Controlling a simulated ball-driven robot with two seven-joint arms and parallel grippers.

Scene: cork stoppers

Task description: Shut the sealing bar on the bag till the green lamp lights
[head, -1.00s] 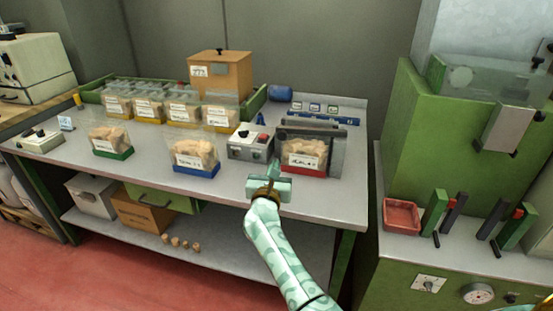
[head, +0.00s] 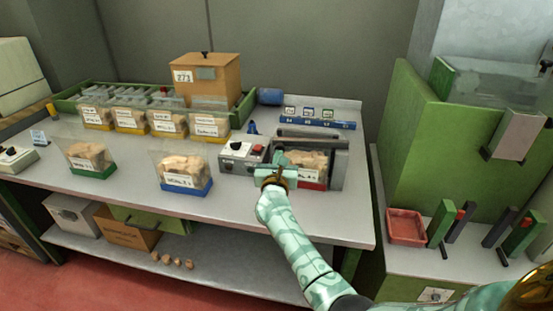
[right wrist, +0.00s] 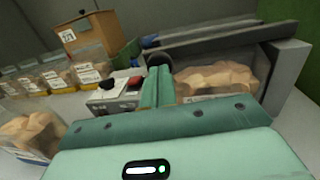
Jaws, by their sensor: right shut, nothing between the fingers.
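The bag of corks (head: 312,162) with a white label and red base stands in the grey sealer (head: 338,170). It also shows in the right wrist view (right wrist: 222,77). The dark sealing bar (head: 312,134) lies across behind and above the bag, apart from its top; the right wrist view shows it too (right wrist: 215,32). The control box (head: 243,158) left of the bag has a red button and a dark knob; I see no lit green lamp. My right gripper (head: 281,159) is shut and empty, in front of the bag's left side, partly hiding it. My left gripper is out of view.
Bags with blue (head: 183,171) and green (head: 90,158) bases stand to the left. Behind are a green tray (head: 68,104) of bags and a brown box (head: 205,75). A green machine (head: 425,150) and red tray (head: 406,227) stand at right. The front tabletop is clear.

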